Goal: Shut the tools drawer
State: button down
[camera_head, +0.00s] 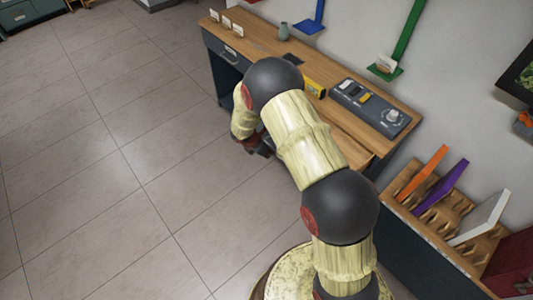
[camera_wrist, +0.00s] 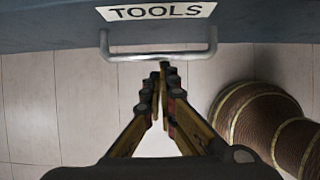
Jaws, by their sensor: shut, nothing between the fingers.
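The tools drawer shows in the wrist view as a dark blue-grey front (camera_wrist: 240,28) with a white TOOLS label (camera_wrist: 157,12) and a metal bar handle (camera_wrist: 160,55) below it. My gripper (camera_wrist: 163,68) is shut and empty, its fingertips at the middle of the handle; I cannot tell if they touch it. In the head view my gripper (camera_head: 262,148) is low in front of the desk. My arm hides most of the drawer there. A wooden surface (camera_head: 345,150) shows beside my arm, below the desk top's level; how far the drawer stands open is unclear.
The wooden desk (camera_head: 243,42) stands along the wall, with a grey control box (camera_head: 370,107), a yellow item (camera_head: 315,87) and a small vase (camera_head: 284,32) on it. A wooden rack (camera_head: 440,215) stands at the right. The tiled floor (camera_head: 100,150) to the left is clear.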

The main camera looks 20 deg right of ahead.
jog(key=w+d+p, duration=0.1)
jog(key=w+d, duration=0.1)
jog(key=d, duration=0.5)
jog(key=w+d+p, duration=0.2)
jog(key=w+d, duration=0.1)
jog(key=d, duration=0.4)
jog(key=w+d+p, duration=0.2)
jog(key=w+d, duration=0.1)
jog(key=d, duration=0.4)
jog(key=shift+d, duration=0.35)
